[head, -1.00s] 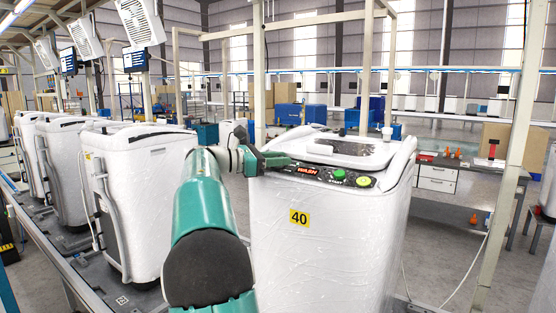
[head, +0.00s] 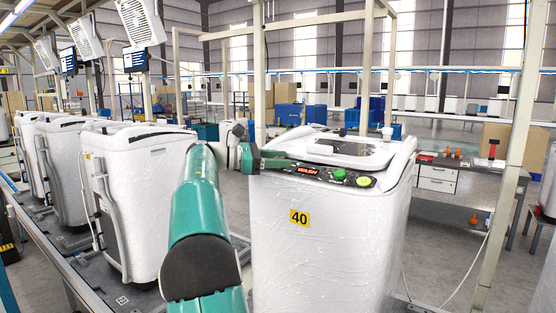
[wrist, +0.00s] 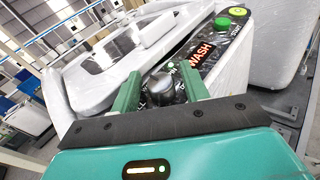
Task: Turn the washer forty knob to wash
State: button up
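The white washer (head: 325,240) carries a yellow label reading 40 on its front. Its dark control panel (wrist: 210,50) has a red lit display (wrist: 200,56) reading WASH, also legible in the head view (head: 306,171). A grey metallic knob (wrist: 160,90) sits at the panel's end, between the two green fingers of my gripper (wrist: 158,72) in the wrist view. The fingers are apart, with a slim gap visible beside the knob. In the head view my gripper (head: 283,163) is at the panel's left end and hides the knob. The knob's pointer is not readable.
A green button (head: 339,174) and a yellow-green button (head: 363,181) are on the panel to the right. The washer's lid (head: 345,150) is closed. More white washers (head: 135,190) stand in a row at left. A frame post (head: 510,150) rises at right.

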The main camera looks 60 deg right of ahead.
jog(key=shift+n+h, duration=0.3)
jog(key=n+t+h, duration=0.3)
jog(key=n+h, duration=0.1)
jog(key=shift+s+t, duration=0.15)
jog(key=shift+t, duration=0.25)
jog(key=n+t+h, duration=0.2)
jog(key=n+t, duration=0.1)
jog(key=shift+n, duration=0.4)
jog(key=n+t+h, duration=0.1)
jog(key=n+t, duration=0.5)
jog(key=t, duration=0.1)
jog(key=shift+t, duration=0.4)
jog(key=a, duration=1.3)
jog(key=shift+s+a, duration=0.35)
jog(key=shift+a, duration=0.05)
